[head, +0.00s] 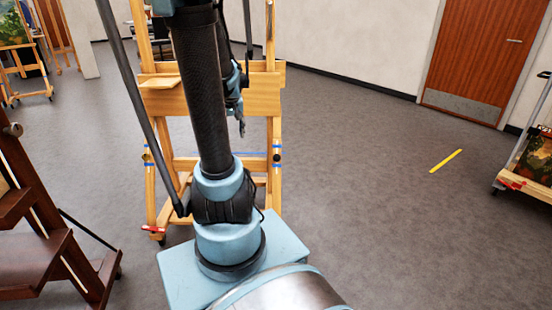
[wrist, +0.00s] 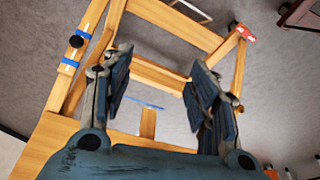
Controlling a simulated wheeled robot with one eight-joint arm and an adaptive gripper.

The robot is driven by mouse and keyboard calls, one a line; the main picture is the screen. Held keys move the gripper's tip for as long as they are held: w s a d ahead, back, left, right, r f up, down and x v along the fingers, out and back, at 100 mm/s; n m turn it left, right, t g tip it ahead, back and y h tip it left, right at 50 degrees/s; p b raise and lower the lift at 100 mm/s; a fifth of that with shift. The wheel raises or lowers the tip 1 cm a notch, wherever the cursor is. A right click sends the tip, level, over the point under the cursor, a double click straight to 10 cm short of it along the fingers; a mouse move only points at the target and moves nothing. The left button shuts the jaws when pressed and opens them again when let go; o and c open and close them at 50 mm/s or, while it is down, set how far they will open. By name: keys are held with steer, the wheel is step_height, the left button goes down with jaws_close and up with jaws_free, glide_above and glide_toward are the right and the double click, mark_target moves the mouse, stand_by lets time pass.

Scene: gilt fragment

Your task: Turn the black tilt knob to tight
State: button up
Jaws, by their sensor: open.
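A light wooden easel (head: 212,98) stands in front of me. A black knob (head: 277,157) sits on its right upright between blue tape marks; it also shows at the upper left of the wrist view (wrist: 76,41). I cannot read any tight marking. My gripper (head: 241,130) is partly hidden by my arm in the head view, in front of the easel and above the right knob's level. In the wrist view my gripper (wrist: 160,72) has its fingers apart and empty; the taped knob lies outside them, to the left.
A dark wooden easel (head: 30,225) stands close on the left. A cart with a painting (head: 537,160) is at the right edge. A yellow floor strip (head: 446,161) lies before the brown door (head: 485,55). The grey floor right of the easel is clear.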

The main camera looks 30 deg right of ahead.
steer(key=w+d+f+m, duration=0.1)
steer(key=w+d+f, duration=0.1)
steer(key=d, duration=0.5)
steer(key=w+d+f+m, duration=0.1)
steer(key=w+d+f, duration=0.2)
steer(key=d, duration=0.4)
steer(key=h, duration=0.1)
glide_toward(277, 157)
steer(key=shift+m, duration=0.3)
steer(key=shift+x, duration=4.55)
steer(key=shift+w, duration=0.1)
steer(key=c, duration=1.1)
